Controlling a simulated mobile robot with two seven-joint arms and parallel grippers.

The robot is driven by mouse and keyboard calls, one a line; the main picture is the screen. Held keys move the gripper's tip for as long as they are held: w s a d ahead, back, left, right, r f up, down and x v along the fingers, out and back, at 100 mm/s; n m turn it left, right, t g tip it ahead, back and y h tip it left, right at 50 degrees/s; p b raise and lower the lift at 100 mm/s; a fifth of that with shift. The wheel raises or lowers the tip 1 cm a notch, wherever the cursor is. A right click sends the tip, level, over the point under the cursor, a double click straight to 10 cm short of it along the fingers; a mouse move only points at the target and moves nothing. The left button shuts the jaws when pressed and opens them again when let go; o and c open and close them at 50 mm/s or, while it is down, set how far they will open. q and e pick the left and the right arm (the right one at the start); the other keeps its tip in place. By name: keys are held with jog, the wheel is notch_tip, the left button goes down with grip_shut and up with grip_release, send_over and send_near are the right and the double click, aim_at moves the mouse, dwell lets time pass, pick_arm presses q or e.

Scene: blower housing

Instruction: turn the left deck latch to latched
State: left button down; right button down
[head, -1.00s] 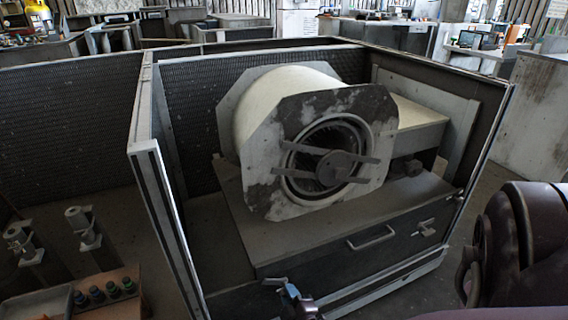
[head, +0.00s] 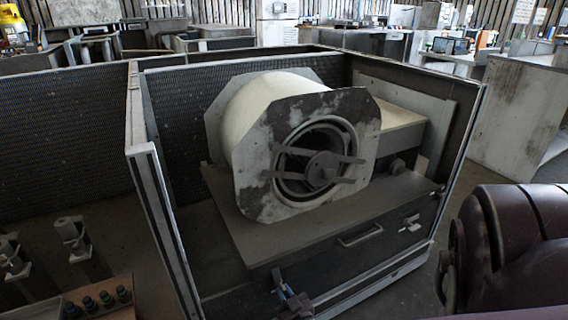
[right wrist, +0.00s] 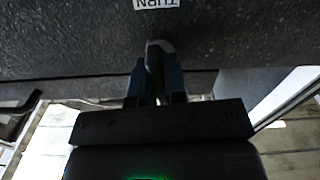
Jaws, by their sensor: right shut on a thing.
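The left deck latch is at the left end of the deck's dark front face (head: 335,262). My right gripper (head: 283,292) is at this latch, low in the head view, and covers most of it. In the right wrist view the blue fingers (right wrist: 154,80) are shut on the latch's grey rounded lever (right wrist: 158,46), whose end shows between and just beyond them. The latch's exact angle is hard to tell. My left gripper is in neither view.
A pull handle (head: 360,235) and the right latch (head: 410,223) are on the same front face. The blower (head: 309,150) sits on the deck above. A tall frame post (head: 165,230) stands left of my right gripper. A label (right wrist: 157,4) shows above the lever.

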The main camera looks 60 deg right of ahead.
jog(key=shift+m, duration=0.6)
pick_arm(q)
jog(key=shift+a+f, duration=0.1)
pick_arm(e)
jog(key=c, duration=1.2)
grip_release()
jog(key=shift+o, duration=0.2)
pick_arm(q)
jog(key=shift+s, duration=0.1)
